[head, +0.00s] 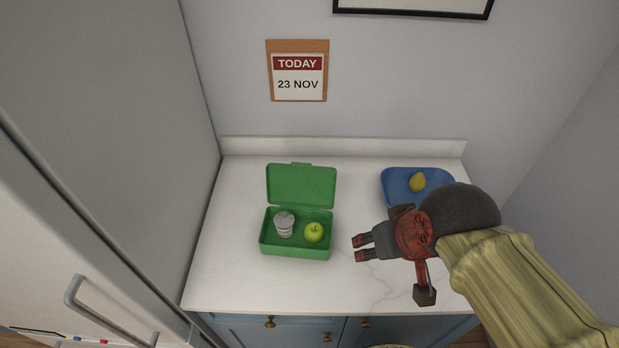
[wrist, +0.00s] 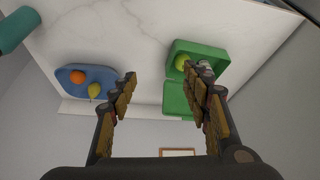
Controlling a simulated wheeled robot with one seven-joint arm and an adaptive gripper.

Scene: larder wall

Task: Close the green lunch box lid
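The green lunch box (head: 296,252) stands on the white counter with its lid (head: 301,185) raised, leaning back toward the wall. A small grey-white cup (head: 284,224) and a green apple (head: 314,232) sit inside the box. My gripper (head: 360,248) is to the right of the box, apart from it, with its fingers pointing left. Its fingers are spread and nothing is between them. In the wrist view my gripper (wrist: 163,92) is also open, and its right finger partly covers the box (wrist: 208,52) and the lid (wrist: 176,98).
A blue tray (head: 391,186) with a yellow-green pear (head: 417,182) stands at the back right; the wrist view also shows an orange (wrist: 77,77) in it. A tall fridge (head: 120,130) borders the counter (head: 225,270) on the left. The counter front is clear.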

